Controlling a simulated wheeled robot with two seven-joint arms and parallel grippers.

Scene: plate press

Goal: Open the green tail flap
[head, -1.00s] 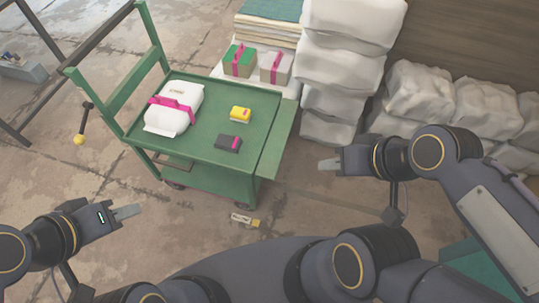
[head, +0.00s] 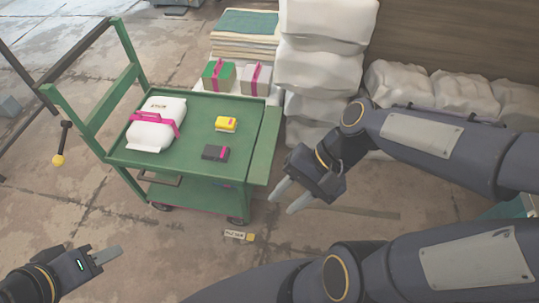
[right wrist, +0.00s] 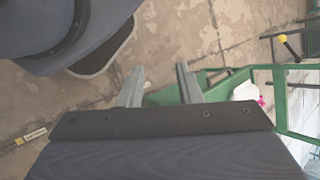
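The green tail flap (head: 267,146) is a narrow panel along the right end of the green cart (head: 190,140). I cannot tell its exact angle. My right gripper (head: 284,202) is open and empty, in front of and to the right of the flap's near end, apart from it in the picture. In the right wrist view its two fingers (right wrist: 159,84) are spread, with green cart parts (right wrist: 215,86) beyond them. My left gripper (head: 112,255) is low at the left, away from the cart; its fingers overlap, so its opening is unclear.
On the cart top lie a white bundle with a pink strap (head: 156,125), a yellow box (head: 226,124) and a dark box (head: 215,153). White sacks (head: 325,50) and strapped boxes (head: 218,75) stand behind. A small labelled item (head: 238,235) lies on the floor. Floor before the cart is mostly clear.

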